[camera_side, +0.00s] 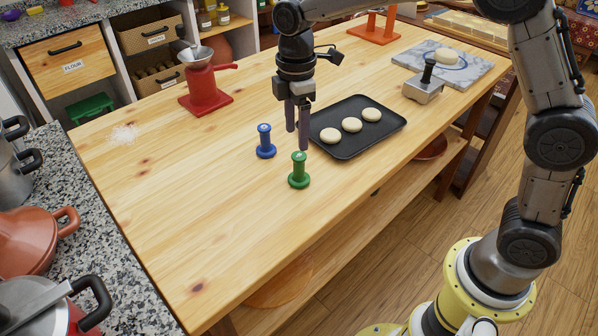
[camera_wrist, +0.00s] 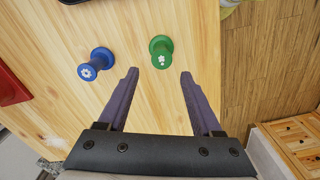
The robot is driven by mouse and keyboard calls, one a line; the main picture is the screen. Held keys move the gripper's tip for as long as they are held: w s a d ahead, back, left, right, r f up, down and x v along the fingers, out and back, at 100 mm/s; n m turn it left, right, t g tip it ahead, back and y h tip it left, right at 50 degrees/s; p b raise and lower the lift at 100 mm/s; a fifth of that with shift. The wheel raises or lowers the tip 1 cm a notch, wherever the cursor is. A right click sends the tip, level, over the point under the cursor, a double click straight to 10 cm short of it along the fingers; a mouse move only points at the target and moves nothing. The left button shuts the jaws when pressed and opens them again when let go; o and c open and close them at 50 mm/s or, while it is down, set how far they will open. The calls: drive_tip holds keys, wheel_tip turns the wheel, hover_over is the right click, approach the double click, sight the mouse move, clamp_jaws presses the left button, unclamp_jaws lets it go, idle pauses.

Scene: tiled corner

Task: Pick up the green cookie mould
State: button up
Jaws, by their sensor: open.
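The green cookie mould (camera_side: 299,171) stands upright on the wooden table near its front edge. In the wrist view the green mould (camera_wrist: 162,50) lies just beyond my fingertips, in line with the gap between them. A similar blue mould (camera_side: 265,142) stands upright behind and left of it, and it shows at the left in the wrist view (camera_wrist: 96,63). My gripper (camera_side: 297,140) points down above the table close to the green mould. It is open, and nothing is between its fingers (camera_wrist: 159,72).
A black tray (camera_side: 392,139) with several pale dough rounds lies right of my gripper. A metal tool with a dark knob (camera_side: 424,88) and a marble board (camera_side: 478,71) stand farther right. A red grinder (camera_side: 205,92) stands at the back left. The table's left front is clear.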

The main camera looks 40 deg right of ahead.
sight(300, 157)
wheel_tip(300, 157, down, 11)
drive_tip(key=shift+s+d+r, duration=0.1)
drive_tip(key=shift+s, duration=0.05)
drive_tip(key=c, duration=1)
drive_tip(key=shift+r, duration=0.1)
drive_tip(key=shift+r, duration=0.55)
wheel_tip(300, 157, up, 2)
drive_tip(key=shift+s+r, duration=0.15)
drive_tip(key=shift+r, duration=0.1)
drive_tip(key=s+d+r, duration=0.1)
drive_tip(key=s+r, duration=0.2)
drive_tip(key=s, duration=0.1)
drive_tip(key=s+d+r, duration=0.1)
drive_tip(key=s+r, duration=0.2)
drive_tip(key=s, duration=0.2)
drive_tip(key=s+d+r, duration=0.1)
drive_tip(key=s+r, duration=0.2)
drive_tip(key=s, duration=0.1)
drive_tip(key=shift+s+r, duration=0.15)
drive_tip(key=shift+s, duration=0.05)
